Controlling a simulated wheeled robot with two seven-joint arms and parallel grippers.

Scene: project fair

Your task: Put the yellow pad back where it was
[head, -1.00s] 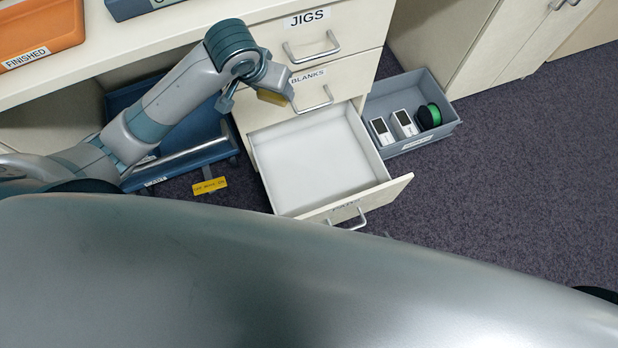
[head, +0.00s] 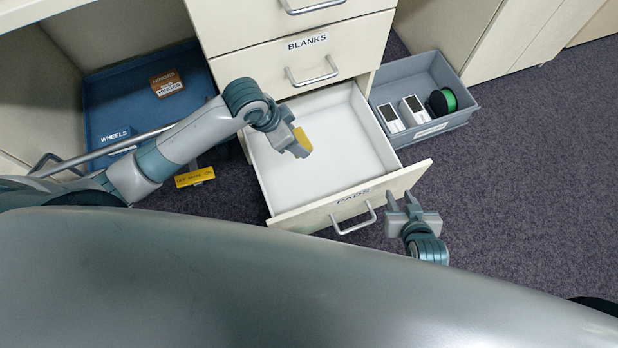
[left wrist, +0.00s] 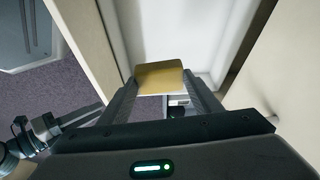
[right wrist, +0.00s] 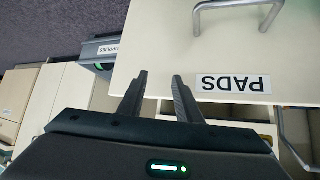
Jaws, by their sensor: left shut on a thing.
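The yellow pad (head: 303,138) is held by my left gripper (head: 294,143), which is shut on it above the open drawer labelled PADS (head: 360,190). In the left wrist view the pad (left wrist: 160,78) sits between the two fingertips, with the white drawer floor beyond it. The drawer is pulled out and its white inside (head: 330,165) looks empty. My right gripper (head: 402,197) is open and empty, near the right end of the drawer front. In the right wrist view its two fingers (right wrist: 158,90) are apart, beside the PADS label (right wrist: 233,84).
A grey bin (head: 465,112) with two white devices and a green-black spool stands on the floor right of the drawer. The BLANKS drawer (head: 350,45) above is shut. Carpet at right is clear.

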